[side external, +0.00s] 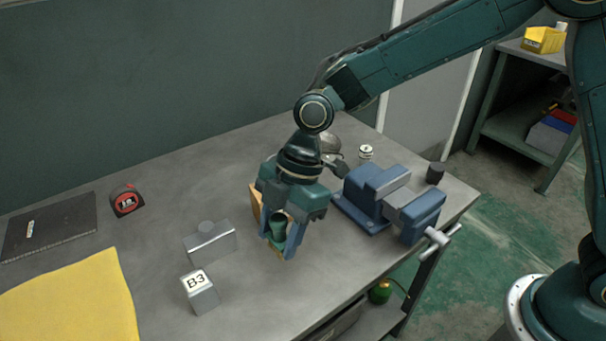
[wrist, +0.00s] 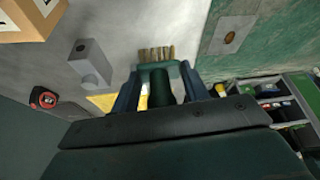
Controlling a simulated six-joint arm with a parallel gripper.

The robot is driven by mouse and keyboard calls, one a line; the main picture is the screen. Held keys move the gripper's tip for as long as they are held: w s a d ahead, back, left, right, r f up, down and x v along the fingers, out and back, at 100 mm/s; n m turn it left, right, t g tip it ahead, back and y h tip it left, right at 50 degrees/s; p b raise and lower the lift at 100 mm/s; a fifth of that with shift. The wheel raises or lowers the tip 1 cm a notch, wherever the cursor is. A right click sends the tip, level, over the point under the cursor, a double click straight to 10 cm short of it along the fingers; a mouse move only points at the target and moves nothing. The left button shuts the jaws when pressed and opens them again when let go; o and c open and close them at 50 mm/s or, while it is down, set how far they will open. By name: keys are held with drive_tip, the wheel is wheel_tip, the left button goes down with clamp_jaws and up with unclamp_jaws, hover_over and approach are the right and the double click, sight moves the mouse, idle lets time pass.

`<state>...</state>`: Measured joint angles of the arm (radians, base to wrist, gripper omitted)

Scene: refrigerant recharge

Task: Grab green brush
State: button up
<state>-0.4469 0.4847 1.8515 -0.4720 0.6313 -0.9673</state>
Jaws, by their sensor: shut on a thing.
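The green brush (side external: 279,225) is between the blue fingers of my gripper (side external: 281,242) in the side view, near the front edge of the bench. In the wrist view, the green brush (wrist: 161,86) has a dark green handle and a lighter green head with tan bristles pointing away from the palm. My gripper (wrist: 160,76) is shut on it, one finger on each side. The fingers hide part of the brush in the side view. I cannot tell exactly how high it is above the bench.
A blue vise (side external: 372,196) stands close on the right. A grey metal block (side external: 210,241) and the B3 block (side external: 200,290) are to the left. A tape measure (side external: 126,200), a dark notebook (side external: 48,225) and a yellow cloth (side external: 72,300) lie farther left. A tan box is partly hidden behind my gripper.

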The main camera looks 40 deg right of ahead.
sight(279, 217)
wheel_tip(279, 217, up, 10)
drive_tip(key=shift+f, duration=0.1)
idle(0.8)
